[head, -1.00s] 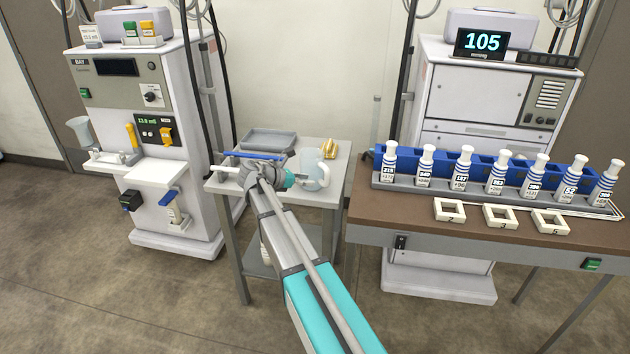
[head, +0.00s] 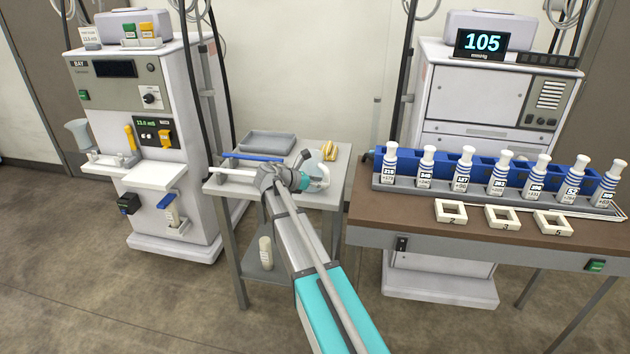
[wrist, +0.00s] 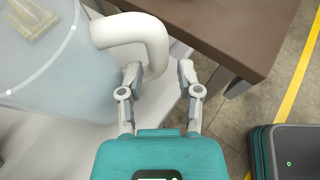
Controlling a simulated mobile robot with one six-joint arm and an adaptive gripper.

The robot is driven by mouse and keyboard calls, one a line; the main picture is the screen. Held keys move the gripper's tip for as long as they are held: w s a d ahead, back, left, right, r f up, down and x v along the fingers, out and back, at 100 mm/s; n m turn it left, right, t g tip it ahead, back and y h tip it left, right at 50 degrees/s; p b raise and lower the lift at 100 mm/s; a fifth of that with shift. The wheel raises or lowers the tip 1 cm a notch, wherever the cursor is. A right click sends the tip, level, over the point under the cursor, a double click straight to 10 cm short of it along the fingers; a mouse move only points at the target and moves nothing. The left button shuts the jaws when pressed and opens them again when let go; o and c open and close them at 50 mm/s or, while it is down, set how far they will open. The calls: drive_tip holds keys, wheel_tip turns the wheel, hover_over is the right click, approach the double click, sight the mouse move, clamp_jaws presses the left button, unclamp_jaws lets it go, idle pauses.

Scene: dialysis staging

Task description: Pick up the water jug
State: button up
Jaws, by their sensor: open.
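The water jug is a translucent pale-blue vessel with a thick white handle. In the head view the jug (head: 316,167) stands on the small side table, largely hidden behind my gripper. In the wrist view its body (wrist: 45,70) fills the left side, and the handle (wrist: 145,30) curves out toward my gripper. My gripper (wrist: 160,70) is open, its two fingers pointing at the handle. The handle's lower end lies between the fingertips, nearer the left one. I cannot tell whether a finger touches it. The jug looks upright.
The side table (head: 228,190) also bears a grey tray (head: 267,141), a blue rod (head: 252,156) and a yellow-striped item (head: 330,150). The brown bench (head: 365,218) with numbered bottles stands close on the right. A dialysis machine (head: 140,140) stands on the left.

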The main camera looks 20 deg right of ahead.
drive_tip(key=shift+b+x, duration=0.45)
drive_tip(key=shift+x, duration=1.2)
drive_tip(key=shift+a, duration=0.1)
drive_tip(key=shift+c, duration=0.3)
clamp_jaws()
